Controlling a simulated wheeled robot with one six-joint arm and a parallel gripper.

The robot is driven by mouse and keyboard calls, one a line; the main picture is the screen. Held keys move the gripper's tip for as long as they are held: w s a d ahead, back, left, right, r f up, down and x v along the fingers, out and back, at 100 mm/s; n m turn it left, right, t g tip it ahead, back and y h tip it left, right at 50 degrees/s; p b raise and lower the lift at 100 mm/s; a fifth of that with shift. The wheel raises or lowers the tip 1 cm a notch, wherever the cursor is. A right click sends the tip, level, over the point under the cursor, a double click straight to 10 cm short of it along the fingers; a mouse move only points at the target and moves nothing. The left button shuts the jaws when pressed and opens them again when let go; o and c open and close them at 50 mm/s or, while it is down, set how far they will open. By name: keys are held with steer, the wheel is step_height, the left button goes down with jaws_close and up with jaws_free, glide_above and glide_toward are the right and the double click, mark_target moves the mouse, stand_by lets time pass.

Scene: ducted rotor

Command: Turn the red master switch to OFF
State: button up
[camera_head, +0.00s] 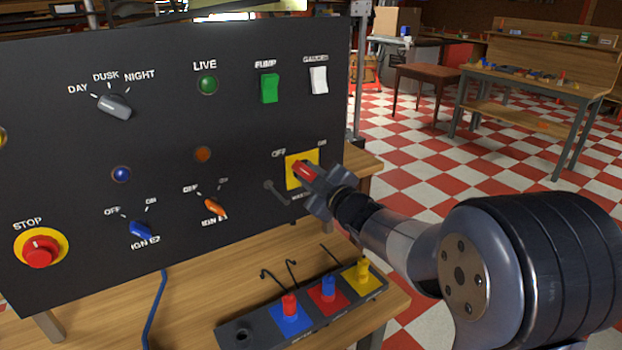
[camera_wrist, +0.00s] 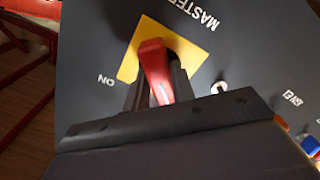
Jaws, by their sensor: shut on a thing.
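The red master switch (camera_head: 305,172) sits on a yellow square plate (camera_head: 293,181) at the lower right of the dark panel, with OFF lettered at its upper left and ON at its upper right. My gripper (camera_head: 316,182) reaches it from the right and is shut on the red handle. In the wrist view, the red handle (camera_wrist: 154,72) stands between the jaws (camera_wrist: 153,92), in front of the yellow plate (camera_wrist: 182,42). The lettering MASTER and ON shows beside the plate. In the head view, my gripper hides part of the switch and its label.
An orange knob (camera_head: 214,208), a blue knob (camera_head: 141,229) and a red stop button (camera_head: 40,250) are further left. A box with colored plugs (camera_head: 308,305) lies on the wooden bench below. Checkered floor is open at the right.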

steer(key=o, duration=1)
steer(key=v, duration=1)
steer(key=shift+s+d, duration=0.25)
steer(key=shift+s, duration=0.1)
steer(key=shift+w, duration=0.1)
steer(key=x, duration=1.1)
steer(key=shift+r+p, duration=0.1)
steer(key=shift+p, duration=0.35)
steer(key=shift+m, duration=0.5)
